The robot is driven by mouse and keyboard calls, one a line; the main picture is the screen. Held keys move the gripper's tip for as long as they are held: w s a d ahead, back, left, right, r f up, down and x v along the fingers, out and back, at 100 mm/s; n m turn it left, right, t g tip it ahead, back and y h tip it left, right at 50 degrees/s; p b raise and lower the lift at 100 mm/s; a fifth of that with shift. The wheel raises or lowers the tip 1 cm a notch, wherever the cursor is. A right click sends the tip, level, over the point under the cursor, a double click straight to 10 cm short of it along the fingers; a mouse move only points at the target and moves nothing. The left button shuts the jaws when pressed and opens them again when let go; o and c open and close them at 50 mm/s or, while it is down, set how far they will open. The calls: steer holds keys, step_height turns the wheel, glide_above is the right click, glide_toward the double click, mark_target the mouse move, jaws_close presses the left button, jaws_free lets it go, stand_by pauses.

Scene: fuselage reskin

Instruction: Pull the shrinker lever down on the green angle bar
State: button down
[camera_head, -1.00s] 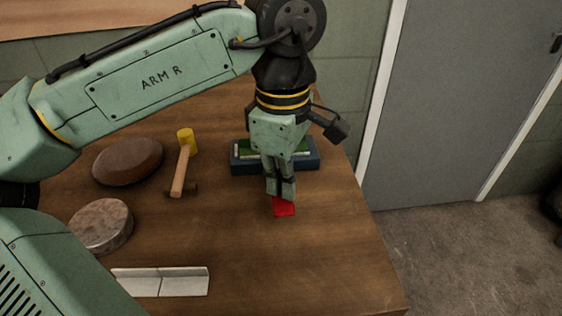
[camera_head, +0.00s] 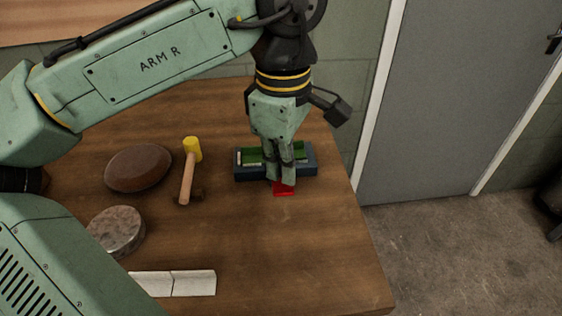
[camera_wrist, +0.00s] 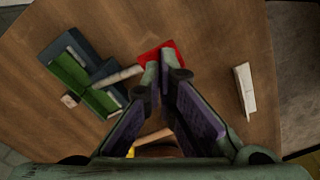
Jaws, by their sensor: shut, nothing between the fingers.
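The shrinker (camera_head: 307,172) is a dark blue block on the wooden table, partly hidden by my gripper. The green angle bar (camera_head: 251,156) lies in it; in the wrist view the green bar (camera_wrist: 75,78) lies left of my fingers. The lever shows in the wrist view as a pale bar (camera_wrist: 121,75) and a red end (camera_wrist: 150,54). In the head view the red end (camera_head: 285,191) is just below my fingertips. My gripper (camera_head: 282,182) is shut and empty, pointing down. Its fingertips overlap the red end in the wrist view; contact is unclear.
A yellow-headed hammer (camera_head: 189,170), a brown rounded block (camera_head: 138,168) and a round grey-brown block (camera_head: 116,231) lie left of the shrinker. A pale metal angle piece (camera_head: 180,283) lies near the front. The table's right edge is close; bare table lies in front.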

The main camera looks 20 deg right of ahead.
steer(key=shift+r+p, duration=2.05)
steer(key=shift+r, duration=0.45)
